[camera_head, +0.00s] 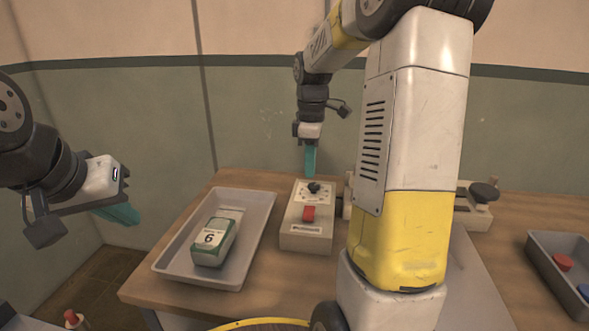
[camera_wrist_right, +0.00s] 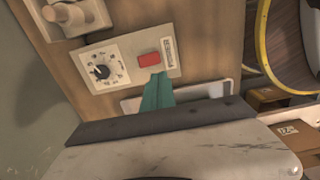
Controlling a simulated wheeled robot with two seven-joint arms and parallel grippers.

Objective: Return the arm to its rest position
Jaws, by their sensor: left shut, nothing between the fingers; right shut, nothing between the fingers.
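My right arm (camera_head: 415,140) rises through the middle of the head view and bends over toward the wall. Its gripper (camera_head: 310,174) hangs with teal fingers shut and empty, pointing down at the back of a beige control box (camera_head: 306,238). The box has a black dial and a red button (camera_head: 308,213). In the right wrist view the shut fingers (camera_wrist_right: 157,100) overlap the box's near edge beside the red button (camera_wrist_right: 149,60); contact cannot be told. My left gripper (camera_head: 128,216) is shut and empty, at the far left, clear of the table.
A grey tray (camera_head: 258,215) holding a green box labelled 6 (camera_head: 214,240) stands left of the control box. A device with a black knob (camera_head: 483,193) stands at the right, partly behind my arm. A grey bin (camera_head: 541,262) with red and blue pieces is at far right.

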